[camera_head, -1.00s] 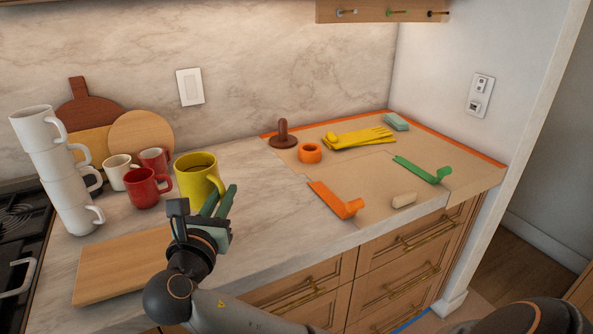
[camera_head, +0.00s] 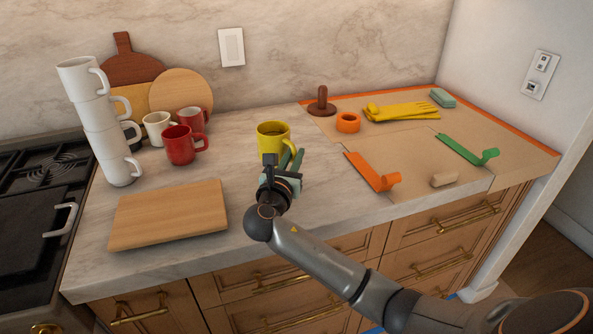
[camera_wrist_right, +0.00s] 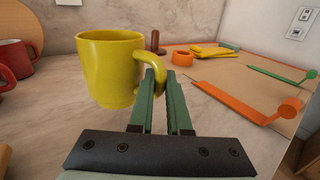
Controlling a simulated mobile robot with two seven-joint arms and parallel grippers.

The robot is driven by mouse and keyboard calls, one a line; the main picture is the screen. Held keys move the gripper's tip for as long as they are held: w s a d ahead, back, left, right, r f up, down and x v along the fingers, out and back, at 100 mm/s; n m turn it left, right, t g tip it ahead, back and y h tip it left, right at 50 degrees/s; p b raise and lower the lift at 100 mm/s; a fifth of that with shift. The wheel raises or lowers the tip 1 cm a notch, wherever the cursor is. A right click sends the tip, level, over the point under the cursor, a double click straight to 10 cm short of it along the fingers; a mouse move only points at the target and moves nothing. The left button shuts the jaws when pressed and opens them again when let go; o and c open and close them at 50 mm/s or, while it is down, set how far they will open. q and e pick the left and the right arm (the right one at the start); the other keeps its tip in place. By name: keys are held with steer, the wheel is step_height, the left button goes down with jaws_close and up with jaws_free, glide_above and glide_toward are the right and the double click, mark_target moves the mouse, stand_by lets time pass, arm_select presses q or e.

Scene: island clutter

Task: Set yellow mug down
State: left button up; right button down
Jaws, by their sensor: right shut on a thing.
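I cannot tell whether the mug's base touches the counter. My left gripper is not in view.
Left are a stack of white mugs (camera_head: 105,130), a red mug (camera_head: 181,146) and a wooden board (camera_head: 168,215). Right, a tan mat (camera_head: 420,150) holds an orange tool (camera_head: 372,173), a green tool (camera_head: 465,150) and yellow gloves (camera_head: 402,112). Counter between board and mat is mostly clear.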

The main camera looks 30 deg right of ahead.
steer(key=f, duration=0.2)
steer(key=d+f, duration=0.1)
steer(key=shift+w+f, duration=0.35)
steer(key=shift+f, duration=0.3)
steer(key=shift+f, duration=0.1)
steer(key=c, duration=0.9)
jaws_free()
steer(key=shift+f+b, duration=0.1)
steer(key=shift+b, duration=0.2)
steer(key=shift+r, duration=0.2)
steer(key=v, duration=1.2)
steer(key=shift+s, duration=0.1)
